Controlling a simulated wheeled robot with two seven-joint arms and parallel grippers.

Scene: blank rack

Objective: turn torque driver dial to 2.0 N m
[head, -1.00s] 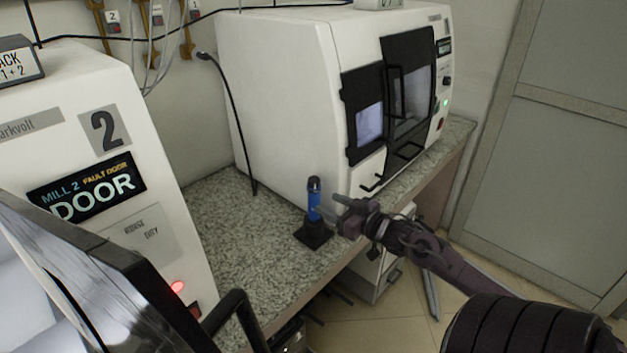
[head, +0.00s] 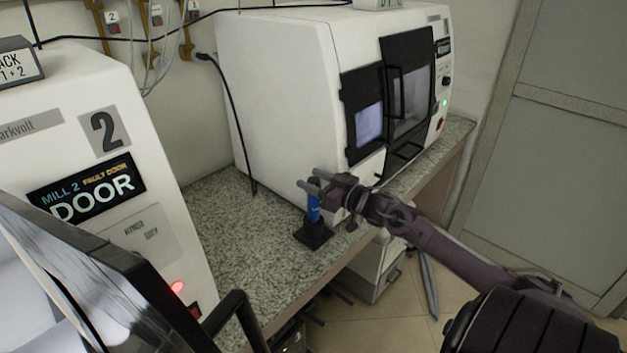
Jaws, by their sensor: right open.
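The torque driver (head: 314,208) stands upright, blue-bodied, in a small black base (head: 314,236) on the speckled counter. My right gripper (head: 308,186) is open, its two fingers pointing left at the height of the driver's dark top. The fingers overlap the top in this view, so the dial and its scale are hidden. I cannot tell whether the fingers touch the driver. My left gripper is not in view.
A white mill (head: 285,100) with black doors stands behind the driver. Another white machine marked 2 (head: 105,132) stands at the left, with a DOOR display and a red light. The counter (head: 225,215) is clear between them.

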